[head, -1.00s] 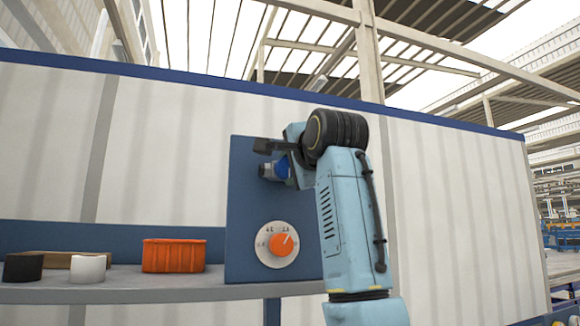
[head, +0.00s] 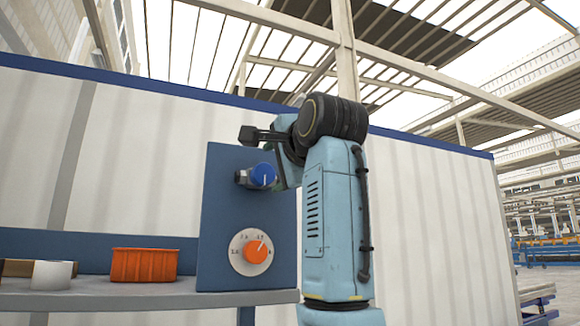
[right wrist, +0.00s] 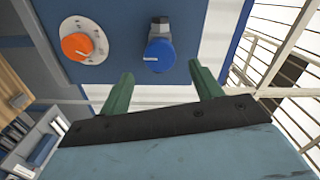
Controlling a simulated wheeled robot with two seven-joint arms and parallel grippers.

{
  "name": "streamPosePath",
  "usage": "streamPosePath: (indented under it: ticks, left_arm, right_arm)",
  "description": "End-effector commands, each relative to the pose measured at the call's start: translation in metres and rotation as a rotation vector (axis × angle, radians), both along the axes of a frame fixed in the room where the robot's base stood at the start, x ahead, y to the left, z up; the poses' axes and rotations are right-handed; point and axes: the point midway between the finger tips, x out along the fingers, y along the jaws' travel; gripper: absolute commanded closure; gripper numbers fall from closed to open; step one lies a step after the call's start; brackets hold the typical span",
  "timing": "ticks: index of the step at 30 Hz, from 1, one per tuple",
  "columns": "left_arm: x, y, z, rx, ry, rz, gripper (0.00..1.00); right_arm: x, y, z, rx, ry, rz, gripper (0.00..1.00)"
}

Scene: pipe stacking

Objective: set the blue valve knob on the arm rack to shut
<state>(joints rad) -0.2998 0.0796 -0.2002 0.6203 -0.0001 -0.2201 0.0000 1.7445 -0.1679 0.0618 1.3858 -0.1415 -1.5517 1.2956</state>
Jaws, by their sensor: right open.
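The blue valve knob (head: 263,175) sits on a grey fitting near the top of the dark blue panel (head: 225,222). In the head view its white mark stands about upright. In the right wrist view the knob (right wrist: 159,55) lies ahead of and between the green fingertips, with its white mark about level in that picture. My right gripper (right wrist: 160,82) is open and empty, apart from the knob. My left gripper is not in view.
An orange dial (head: 255,252) on a white scale plate is below the knob. An orange bin (head: 143,265) and a white cylinder (head: 52,275) stand on the grey shelf (head: 150,295) at left. A pale wall (head: 420,220) stands behind.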

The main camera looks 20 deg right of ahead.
Motion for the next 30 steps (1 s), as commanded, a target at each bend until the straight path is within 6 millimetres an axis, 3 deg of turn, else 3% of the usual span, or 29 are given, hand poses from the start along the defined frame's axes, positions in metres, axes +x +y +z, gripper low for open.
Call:
streamPosePath:
  ticks: [6,12,30]
  left_arm:
    - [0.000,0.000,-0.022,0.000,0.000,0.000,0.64]
    - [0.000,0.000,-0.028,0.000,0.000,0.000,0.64]
    - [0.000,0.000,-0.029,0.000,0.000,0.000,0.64]
  right_arm:
    - [-0.048,-0.002,-0.002,0.000,-0.004,0.000,0.36]
    - [-0.071,-0.002,-0.001,0.000,-0.002,0.000,0.36]
    - [-0.076,-0.003,0.000,0.000,0.001,-0.001,0.36]
